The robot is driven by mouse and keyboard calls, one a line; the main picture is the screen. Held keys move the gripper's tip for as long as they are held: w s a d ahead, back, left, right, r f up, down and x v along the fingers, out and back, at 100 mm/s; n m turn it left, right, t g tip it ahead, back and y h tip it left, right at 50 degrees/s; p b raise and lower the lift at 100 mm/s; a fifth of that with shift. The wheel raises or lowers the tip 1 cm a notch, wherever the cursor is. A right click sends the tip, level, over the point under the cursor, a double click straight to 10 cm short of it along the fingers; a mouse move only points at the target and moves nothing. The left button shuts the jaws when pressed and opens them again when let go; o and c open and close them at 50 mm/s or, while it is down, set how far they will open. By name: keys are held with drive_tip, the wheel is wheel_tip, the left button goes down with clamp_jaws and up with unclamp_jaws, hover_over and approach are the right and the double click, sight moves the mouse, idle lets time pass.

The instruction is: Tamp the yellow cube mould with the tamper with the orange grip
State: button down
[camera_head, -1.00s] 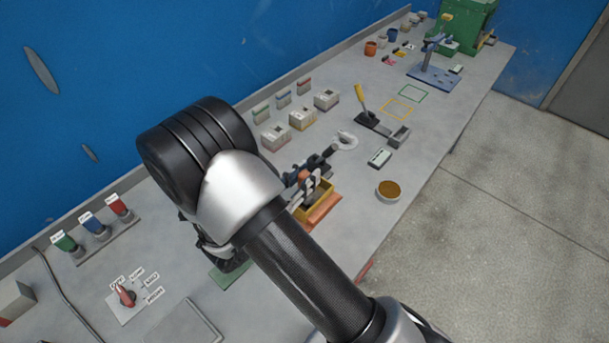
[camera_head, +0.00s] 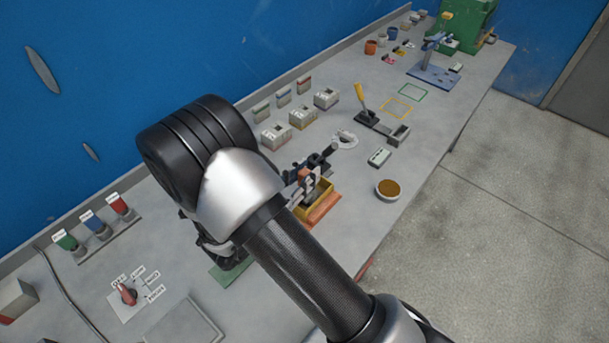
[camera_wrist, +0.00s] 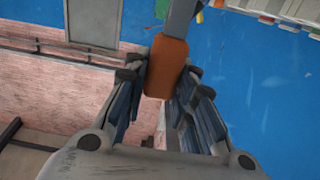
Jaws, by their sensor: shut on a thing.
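The orange grip (camera_wrist: 166,68) of the tamper is between the fingers of my gripper (camera_wrist: 162,100) in the wrist view, with a grey shaft (camera_wrist: 182,14) beyond it. In the head view my gripper (camera_head: 306,176) is over the yellow cube mould (camera_head: 327,187), beyond my arm. The mould is partly hidden by the gripper and the arm. The tamper's foot is hidden, so I cannot tell whether it touches the fill in the mould.
An orange-red block (camera_head: 323,209) lies along the mould's near side. A round dish with brown fill (camera_head: 388,189) stands near the bench's front edge. A yellow-handled lever device (camera_head: 368,117) and several labelled boxes (camera_head: 303,117) stand farther back.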

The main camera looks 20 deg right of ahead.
drive_tip(key=shift+r+p, duration=0.4)
drive_tip(key=shift+r, duration=0.35)
drive_tip(key=shift+f, duration=0.2)
drive_tip(key=shift+f+b, duration=1.4)
drive_tip(key=shift+f, duration=0.3)
drive_tip(key=shift+r, duration=0.2)
drive_tip(key=shift+r+p, duration=1.5)
drive_tip(key=shift+r, duration=0.2)
drive_tip(key=shift+f, duration=0.1)
drive_tip(key=shift+f+b, duration=1.4)
drive_tip(key=shift+f, duration=0.4)
